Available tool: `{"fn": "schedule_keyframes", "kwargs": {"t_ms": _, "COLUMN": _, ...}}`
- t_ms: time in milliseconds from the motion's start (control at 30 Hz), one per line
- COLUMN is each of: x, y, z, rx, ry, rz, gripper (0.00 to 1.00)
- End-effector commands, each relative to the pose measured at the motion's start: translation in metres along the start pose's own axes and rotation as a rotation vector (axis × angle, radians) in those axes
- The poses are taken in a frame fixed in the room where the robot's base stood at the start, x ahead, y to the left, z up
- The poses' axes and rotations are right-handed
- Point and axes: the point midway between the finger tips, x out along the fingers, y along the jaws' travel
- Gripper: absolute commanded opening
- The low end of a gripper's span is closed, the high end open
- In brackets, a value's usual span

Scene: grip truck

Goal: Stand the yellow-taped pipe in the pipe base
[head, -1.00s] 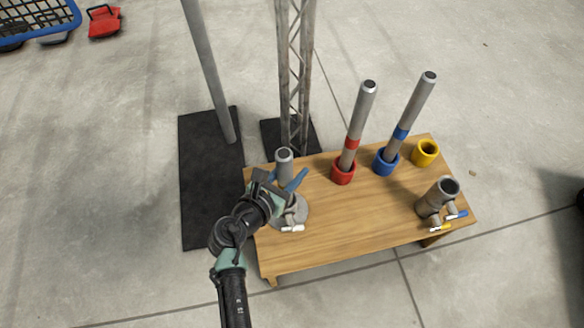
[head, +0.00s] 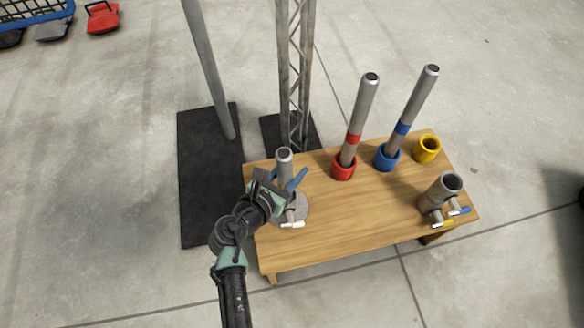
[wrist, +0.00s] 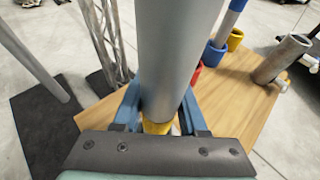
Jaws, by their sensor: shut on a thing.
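The yellow-taped pipe (head: 285,166) is grey and stands roughly upright at the left end of the wooden table. My gripper (head: 287,183) is shut on it; the blue fingers also show around the pipe in the wrist view (wrist: 158,112). A band of yellow tape (wrist: 157,127) shows just below the fingers in the wrist view. The pipe base, a round grey plate (head: 301,211) with a white-handled screw (head: 292,224), lies directly below. My gripper hides the pipe's lower part, so I cannot tell whether its end sits in the base.
A red-taped pipe (head: 363,102) stands in a red cup (head: 344,168), a blue-taped pipe (head: 418,100) in a blue cup (head: 386,158). A yellow cup (head: 427,149) is empty. A truss (head: 294,75) and pole (head: 208,70) rise behind.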

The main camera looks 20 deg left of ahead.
Motion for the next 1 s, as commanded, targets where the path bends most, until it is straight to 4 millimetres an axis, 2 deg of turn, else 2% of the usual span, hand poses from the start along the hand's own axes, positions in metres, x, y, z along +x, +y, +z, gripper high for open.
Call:
{"fn": "schedule_keyframes", "kwargs": {"t_ms": 400, "x": 0.0024, "y": 0.0004, "z": -0.0047, "rx": 0.001, "ry": -0.001, "rz": 0.001, "gripper": 0.00}}
{"fn": "schedule_keyframes", "kwargs": {"t_ms": 433, "x": 0.0024, "y": 0.0004, "z": -0.0048, "rx": 0.002, "ry": -0.001, "rz": 0.001, "gripper": 0.43}}
{"fn": "schedule_keyframes", "kwargs": {"t_ms": 600, "x": 0.0022, "y": 0.0002, "z": -0.0049, "rx": 0.001, "ry": -0.001, "rz": 0.000, "gripper": 0.74}}
{"fn": "schedule_keyframes", "kwargs": {"t_ms": 633, "x": 0.0022, "y": 0.0001, "z": -0.0049, "rx": 0.001, "ry": -0.001, "rz": 0.000, "gripper": 0.77}}
{"fn": "schedule_keyframes", "kwargs": {"t_ms": 867, "x": 0.0021, "y": -0.0003, "z": -0.0062, "rx": 0.000, "ry": 0.002, "rz": 0.000, "gripper": 0.77}}
{"fn": "schedule_keyframes", "kwargs": {"t_ms": 1000, "x": -0.0044, "y": 0.0000, "z": -0.0049, "rx": -0.001, "ry": 0.002, "rz": 0.000, "gripper": 0.77}}
